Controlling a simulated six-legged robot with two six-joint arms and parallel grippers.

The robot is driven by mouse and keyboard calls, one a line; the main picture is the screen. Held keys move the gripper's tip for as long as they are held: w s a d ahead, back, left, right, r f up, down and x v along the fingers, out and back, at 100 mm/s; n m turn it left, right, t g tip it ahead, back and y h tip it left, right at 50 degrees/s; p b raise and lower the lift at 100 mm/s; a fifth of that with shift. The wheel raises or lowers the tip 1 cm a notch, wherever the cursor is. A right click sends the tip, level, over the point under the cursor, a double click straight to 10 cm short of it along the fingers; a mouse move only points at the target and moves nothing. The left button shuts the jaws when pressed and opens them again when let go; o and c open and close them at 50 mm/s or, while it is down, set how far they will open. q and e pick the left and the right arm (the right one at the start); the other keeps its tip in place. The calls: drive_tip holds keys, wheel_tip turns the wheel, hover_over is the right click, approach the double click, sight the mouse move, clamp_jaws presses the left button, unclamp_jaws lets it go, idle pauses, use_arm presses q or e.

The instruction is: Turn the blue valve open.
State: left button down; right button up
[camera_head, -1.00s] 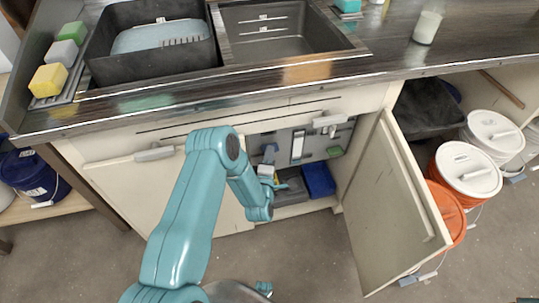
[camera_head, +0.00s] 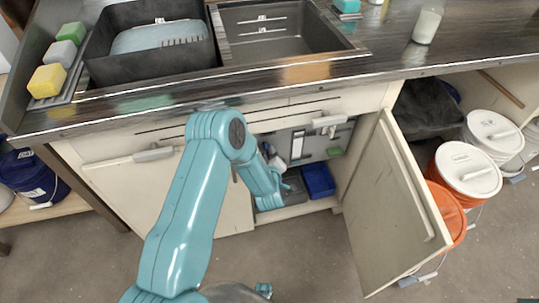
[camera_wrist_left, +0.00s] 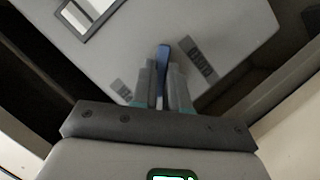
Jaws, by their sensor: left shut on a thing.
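The blue valve (camera_wrist_left: 163,54) shows in the left wrist view as a narrow blue handle in front of a grey panel (camera_wrist_left: 215,22). My left gripper (camera_wrist_left: 161,76) is shut on this handle, with one grey finger on each side. The handle's far end sticks out past the fingertips. In the head view my left arm reaches down into the open cabinet under the sink, and its links hide the valve and the fingers. My right gripper is in neither view.
The open cabinet door (camera_head: 390,205) stands to the right of the opening. A blue bin (camera_head: 319,180) sits on the cabinet floor. A closed door (camera_head: 120,185) is on the left. Orange buckets with white lids (camera_head: 468,172) stand at the right.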

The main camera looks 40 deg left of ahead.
use_arm(q)
drive_tip(key=shift+w+d+m+g+y, duration=0.1)
drive_tip(key=shift+m+g+y, duration=0.35)
drive_tip(key=shift+m+g, duration=0.6)
drive_tip(key=shift+w+d+m+g+y, duration=0.1)
drive_tip(key=shift+m+g+y, duration=0.4)
drive_tip(key=shift+m, duration=1.05)
drive_tip(key=shift+r, duration=0.1)
drive_tip(key=c, duration=1.1)
unclamp_jaws()
drive_tip(key=shift+c, duration=0.2)
drive_tip(key=p+v, duration=0.1)
drive_tip(key=v, duration=1.5)
drive_tip(key=shift+r+p, duration=0.15)
drive_tip(key=shift+p, duration=0.2)
drive_tip(key=shift+d, duration=0.15)
